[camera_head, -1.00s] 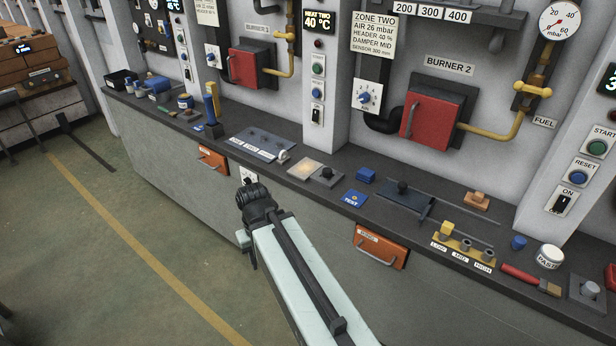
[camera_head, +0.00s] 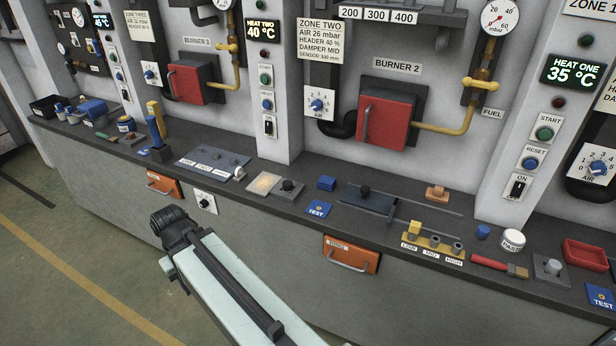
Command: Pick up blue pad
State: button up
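Several blue things on the dark counter could be the blue pad. A small blue block (camera_head: 327,183) sits near the middle of the counter. In front of it lies a flat blue square marked TEST (camera_head: 319,208). A second flat blue square (camera_head: 600,296) lies at the far right edge. My gripper (camera_head: 172,224) is at the end of my pale arm, in front of the counter and to the left of the block and middle square. It appears apart from all of them. Its fingers are too dark and small to tell open from shut, and I see nothing held.
The counter (camera_head: 240,200) holds a yellow rack (camera_head: 432,244), a red-handled brush (camera_head: 498,266), a white jar (camera_head: 512,240) and a red tray (camera_head: 585,255). Orange drawers with handles (camera_head: 351,254) stick out of its front. Open floor (camera_head: 60,270) lies at left.

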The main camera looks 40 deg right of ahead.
aim_at(325, 183)
jog(key=i, duration=1.35)
jog(key=z, duration=0.05)
